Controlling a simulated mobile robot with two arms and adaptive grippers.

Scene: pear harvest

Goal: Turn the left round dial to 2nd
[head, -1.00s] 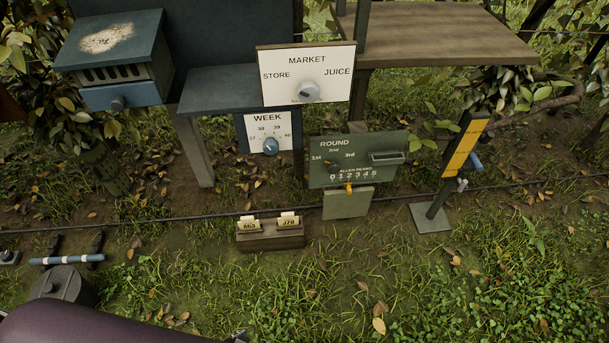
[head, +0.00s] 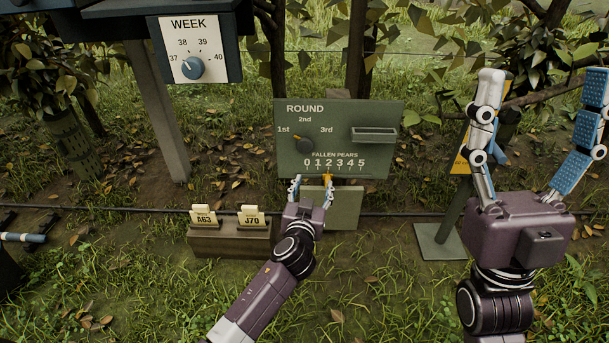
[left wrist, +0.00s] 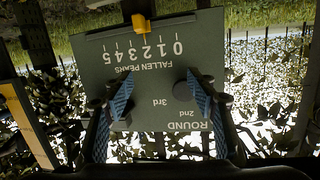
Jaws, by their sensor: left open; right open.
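The green ROUND board (head: 385,115) stands ahead, with 1st, 2nd and 3rd around a dark round dial (head: 304,145). The dial's orange mark points up-left toward 1st. My left gripper (head: 311,184) is open and empty in front of the board's lower edge, below the dial in the head view. In the left wrist view the board is upside down. The open fingers (left wrist: 162,92) spread before it, and the dial (left wrist: 183,91) is partly hidden by the right-hand finger. No contact is clear. My right gripper (head: 544,80) is open and empty at the right.
An orange slider (head: 328,180) sits under the fallen-pears scale, close to my left gripper. A wooden holder (head: 228,242) with tags A63 and J70 stands lower left. A WEEK dial (head: 192,68) is upper left. A post with a yellow sign (head: 459,163) stands behind my right gripper.

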